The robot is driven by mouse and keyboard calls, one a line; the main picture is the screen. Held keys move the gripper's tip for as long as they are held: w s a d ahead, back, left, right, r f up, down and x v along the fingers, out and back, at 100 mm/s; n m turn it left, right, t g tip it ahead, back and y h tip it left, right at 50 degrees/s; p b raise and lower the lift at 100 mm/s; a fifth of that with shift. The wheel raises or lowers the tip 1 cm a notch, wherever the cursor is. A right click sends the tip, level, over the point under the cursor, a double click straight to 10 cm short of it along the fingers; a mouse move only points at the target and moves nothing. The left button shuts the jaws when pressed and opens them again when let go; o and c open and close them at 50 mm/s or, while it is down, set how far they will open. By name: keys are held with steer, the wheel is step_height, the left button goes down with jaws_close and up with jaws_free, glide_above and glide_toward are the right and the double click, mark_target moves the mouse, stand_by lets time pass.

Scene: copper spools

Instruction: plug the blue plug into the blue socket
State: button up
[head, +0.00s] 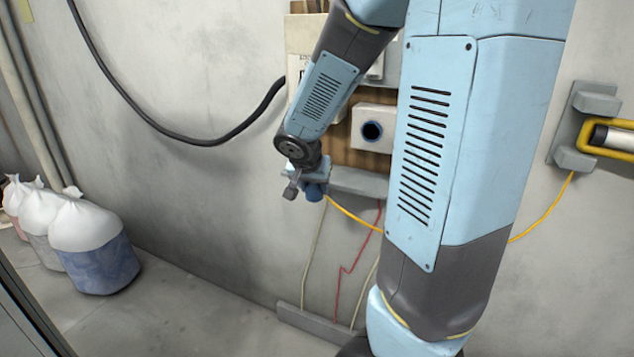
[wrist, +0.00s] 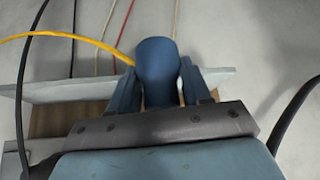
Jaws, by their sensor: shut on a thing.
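The blue plug (wrist: 158,62) is between the two fingers of my gripper (wrist: 158,92) in the wrist view, and the fingers are shut on it. In the head view my gripper (head: 303,187) is in front of the wall panel, and a blue end of the plug (head: 314,192) shows below it. The blue socket (head: 372,131) is a round blue-rimmed hole in a white box on the panel. It is above and to the right of my gripper, apart from the plug. The socket is not seen in the wrist view.
A grey ledge (head: 358,182) juts out below the socket box. A yellow cable (head: 352,214) and thin red and beige wires hang by the wall. A thick black cable (head: 200,141) loops at the left. Tied sacks (head: 95,262) stand on the floor at the left.

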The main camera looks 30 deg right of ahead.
steer(key=shift+w, duration=0.1)
steer(key=shift+w+a, duration=0.1)
steer(key=shift+w, duration=0.15)
steer(key=w+a+f+n+y, duration=0.1)
steer(key=w+a+f, duration=0.3)
steer(key=w, duration=0.6)
steer(key=w+a+f+n+t+y, duration=0.1)
steer(key=w+a+f+n, duration=0.2)
steer(key=w+f, duration=0.3)
steer(key=w+a, duration=0.1)
steer(key=w, duration=0.3)
steer(key=shift+w+a+n, duration=0.25)
steer(key=shift+a+n, duration=0.05)
steer(key=shift+n, duration=0.1)
